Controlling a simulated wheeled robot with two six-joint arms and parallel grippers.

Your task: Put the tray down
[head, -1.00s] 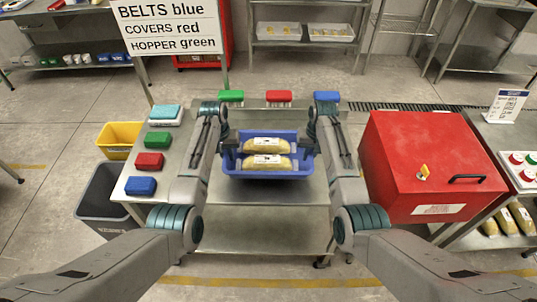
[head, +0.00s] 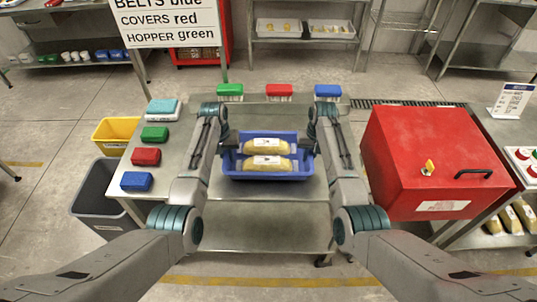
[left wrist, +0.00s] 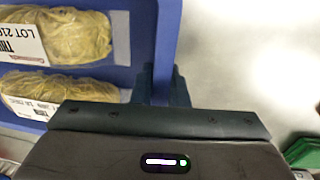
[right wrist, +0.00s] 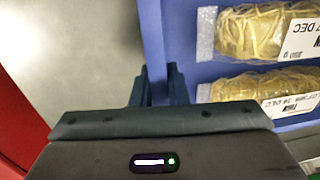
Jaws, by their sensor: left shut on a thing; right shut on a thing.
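The blue tray (head: 268,173) is level in the middle of the head view, over the steel table (head: 262,192). It holds two packs of pasta, a rear pack (head: 266,146) and a front pack (head: 266,163). My left gripper (head: 228,147) is shut on the tray's left wall, and the blue wall shows between its fingers in the left wrist view (left wrist: 160,85). My right gripper (head: 309,147) is shut on the right wall, which also shows in the right wrist view (right wrist: 158,85). I cannot tell whether the tray's underside touches the table.
Green (head: 230,91), red (head: 279,92) and blue (head: 327,92) brushes stand along the table's back edge. More coloured blocks, including a blue one (head: 137,181), lie on the left. A red cabinet (head: 425,160) stands close on the right. Bare steel lies in front of the tray.

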